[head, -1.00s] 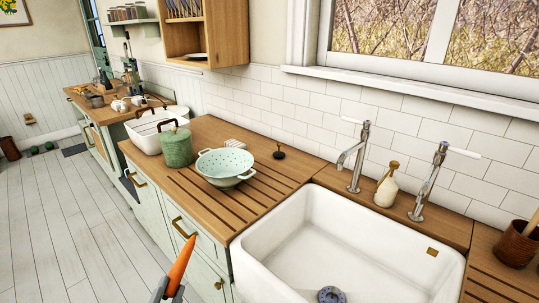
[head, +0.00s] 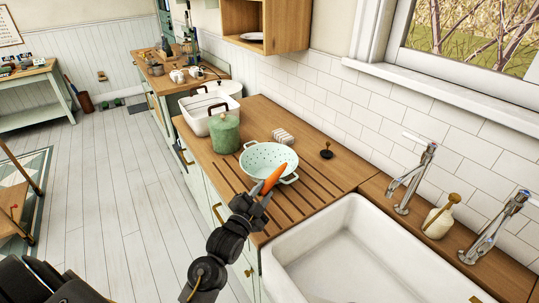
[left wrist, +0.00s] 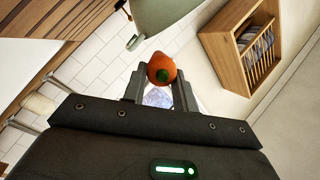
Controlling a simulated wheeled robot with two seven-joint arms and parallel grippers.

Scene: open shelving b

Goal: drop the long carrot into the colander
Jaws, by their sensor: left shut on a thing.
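The long orange carrot (head: 273,178) is held in my left gripper (head: 258,196), its free end reaching up toward the right. In the head view the carrot overlaps the near right rim of the mint-green colander (head: 262,158), which stands upright on the wooden drainboard. I cannot tell whether they touch. In the left wrist view the carrot (left wrist: 161,68) shows end-on between the two fingers (left wrist: 160,88), its greenish end toward the camera. Part of the colander (left wrist: 165,12) shows at the top of that view. My right gripper is not in view.
The white sink (head: 345,235) and taps (head: 412,175) are at the right.

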